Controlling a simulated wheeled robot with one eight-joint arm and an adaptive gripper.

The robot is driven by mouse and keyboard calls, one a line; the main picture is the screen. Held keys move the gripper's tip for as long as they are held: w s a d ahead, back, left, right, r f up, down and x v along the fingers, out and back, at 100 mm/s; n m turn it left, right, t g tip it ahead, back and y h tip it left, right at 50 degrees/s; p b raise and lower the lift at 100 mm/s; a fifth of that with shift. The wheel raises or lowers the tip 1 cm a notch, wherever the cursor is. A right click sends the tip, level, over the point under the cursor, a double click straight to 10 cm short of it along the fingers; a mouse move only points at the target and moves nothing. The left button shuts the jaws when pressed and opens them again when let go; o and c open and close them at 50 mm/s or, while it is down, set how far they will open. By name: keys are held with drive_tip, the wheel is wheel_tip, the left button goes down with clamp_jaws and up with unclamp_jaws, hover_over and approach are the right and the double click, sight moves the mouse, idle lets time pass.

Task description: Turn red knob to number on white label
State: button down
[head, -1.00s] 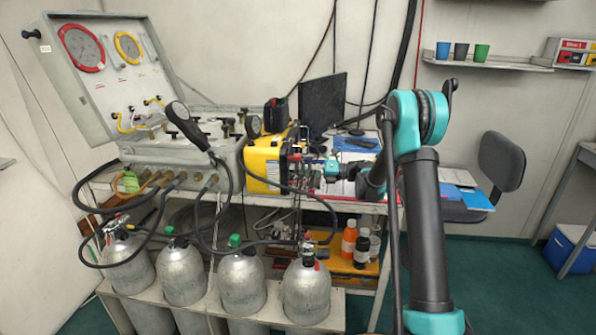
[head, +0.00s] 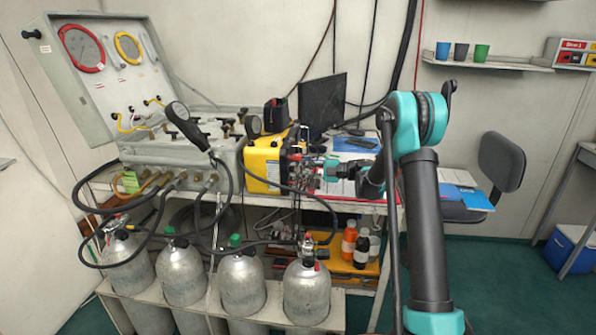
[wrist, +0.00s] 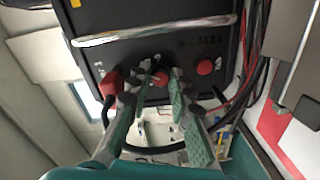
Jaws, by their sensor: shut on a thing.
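The yellow box (head: 264,165) stands on the bench, with its dark control panel facing my gripper (head: 320,169). In the wrist view the black panel (wrist: 150,50) carries a red knob (wrist: 160,79) between the fingertips of my gripper (wrist: 161,76). The fingers are shut on this knob, one on each side, and partly cover it. A second red knob (wrist: 205,67) sits to its right, and a red plug-like part (wrist: 110,82) to its left. Markings on the panel are too small and blurred to read. I cannot make out a white label or the knob's pointer.
A grey gauge case (head: 185,160) stands left of the yellow box. Black hoses hang in front, running to several grey cylinders (head: 240,283) below. A monitor (head: 322,103) is behind. In the wrist view cables (wrist: 250,75) run right of the panel.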

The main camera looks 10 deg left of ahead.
drive_tip(key=shift+m, duration=2.1)
drive_tip(key=c, duration=1.3)
unclamp_jaws()
drive_tip(key=shift+c, duration=0.2)
drive_tip(key=d, duration=1.2)
drive_tip(key=shift+r, duration=0.15)
